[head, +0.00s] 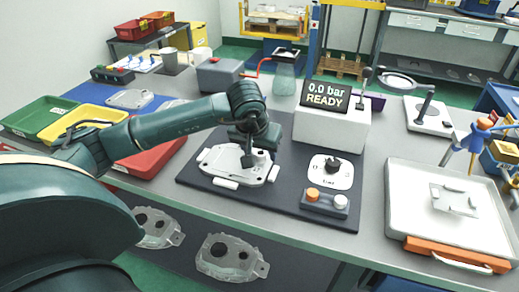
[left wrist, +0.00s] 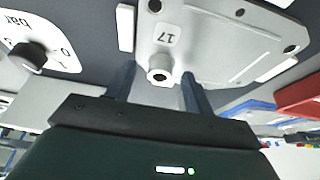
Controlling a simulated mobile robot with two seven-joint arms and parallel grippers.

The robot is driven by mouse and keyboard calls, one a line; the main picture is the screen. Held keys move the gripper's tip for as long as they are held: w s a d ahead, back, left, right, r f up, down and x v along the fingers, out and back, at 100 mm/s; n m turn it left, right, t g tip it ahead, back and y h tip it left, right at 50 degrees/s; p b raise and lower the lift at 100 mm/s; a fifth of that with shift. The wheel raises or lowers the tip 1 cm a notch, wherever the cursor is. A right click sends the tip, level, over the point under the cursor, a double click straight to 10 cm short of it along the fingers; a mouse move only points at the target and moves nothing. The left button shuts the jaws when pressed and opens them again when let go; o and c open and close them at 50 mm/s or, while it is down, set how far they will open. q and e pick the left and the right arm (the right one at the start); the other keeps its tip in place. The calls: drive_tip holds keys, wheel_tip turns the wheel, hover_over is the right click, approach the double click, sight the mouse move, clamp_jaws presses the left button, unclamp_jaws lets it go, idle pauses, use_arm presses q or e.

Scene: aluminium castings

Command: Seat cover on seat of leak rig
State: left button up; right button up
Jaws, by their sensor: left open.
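A pale grey aluminium cover (head: 228,162) lies on the seat of the leak rig, on the rig's dark base (head: 285,200), with white blocks along its edges. In the left wrist view the cover (left wrist: 215,40) shows a "17" mark, several holes and a round raised boss. My left gripper (head: 250,160) is over the cover's right part. In the left wrist view its two open fingers (left wrist: 158,82) stand on either side of the boss, with gaps visible. The seat under the cover is hidden, so I cannot tell how exactly it sits. My right gripper is not in view.
A display (head: 326,95) reads "0.0 bar READY". A dial plate (head: 331,172) and a button box (head: 325,202) sit right of the cover. A white tray (head: 415,200) with a part stands right. Green, yellow and red bins (head: 152,160) are left. Castings lie below the bench.

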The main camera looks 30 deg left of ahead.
use_arm(q)
drive_tip(key=v, duration=1.3)
drive_tip(key=shift+s, duration=0.15)
